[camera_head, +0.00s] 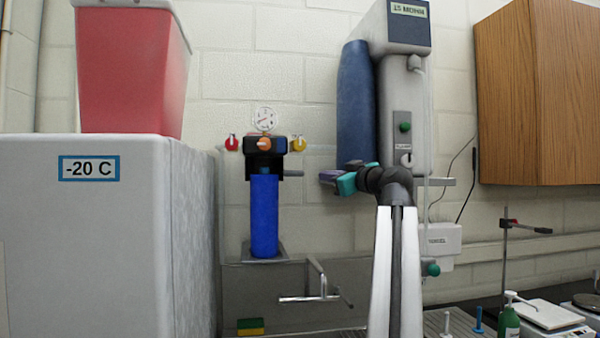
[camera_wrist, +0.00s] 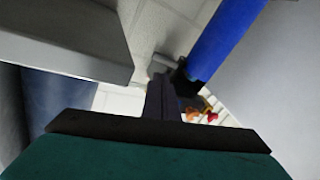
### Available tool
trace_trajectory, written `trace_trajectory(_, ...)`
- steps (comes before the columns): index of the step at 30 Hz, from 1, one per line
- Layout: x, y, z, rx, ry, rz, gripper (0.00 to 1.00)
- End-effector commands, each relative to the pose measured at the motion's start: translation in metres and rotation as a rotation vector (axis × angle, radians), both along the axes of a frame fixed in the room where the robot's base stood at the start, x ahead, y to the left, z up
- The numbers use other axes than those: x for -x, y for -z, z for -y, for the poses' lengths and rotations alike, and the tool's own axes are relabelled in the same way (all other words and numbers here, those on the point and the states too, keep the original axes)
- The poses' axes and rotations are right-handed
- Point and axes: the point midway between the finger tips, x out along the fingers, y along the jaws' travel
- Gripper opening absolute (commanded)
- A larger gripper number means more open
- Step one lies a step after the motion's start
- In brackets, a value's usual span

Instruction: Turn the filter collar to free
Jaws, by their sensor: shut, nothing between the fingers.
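A blue filter housing (camera_head: 264,215) hangs upright below a black filter head (camera_head: 266,145) on the wall in the head view. The collar cannot be told apart clearly from the black part at the housing's top. The housing (camera_wrist: 228,38) and the dark head (camera_wrist: 186,82) also show in the wrist view, with the head below the housing in that picture. My gripper (camera_head: 328,177) is right of the housing in the head view, apart from it. It is shut and empty. Its dark fingers (camera_wrist: 162,98) point toward the head in the wrist view.
A pressure gauge (camera_head: 264,117) tops the head, with red (camera_head: 232,143), orange (camera_head: 264,144) and yellow (camera_head: 298,144) knobs. A freezer (camera_head: 90,240) stands left. A grey dispenser (camera_head: 405,110) and blue cylinder (camera_head: 355,105) are behind my arm. A metal faucet (camera_head: 315,285) is below.

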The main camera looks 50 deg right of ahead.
Motion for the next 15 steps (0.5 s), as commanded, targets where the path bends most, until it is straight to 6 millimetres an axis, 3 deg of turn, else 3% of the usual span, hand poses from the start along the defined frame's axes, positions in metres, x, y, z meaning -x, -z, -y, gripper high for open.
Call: trace_trajectory(15, -0.006, 0.01, -0.014, -0.606, -0.002, 0.272, 0.0)
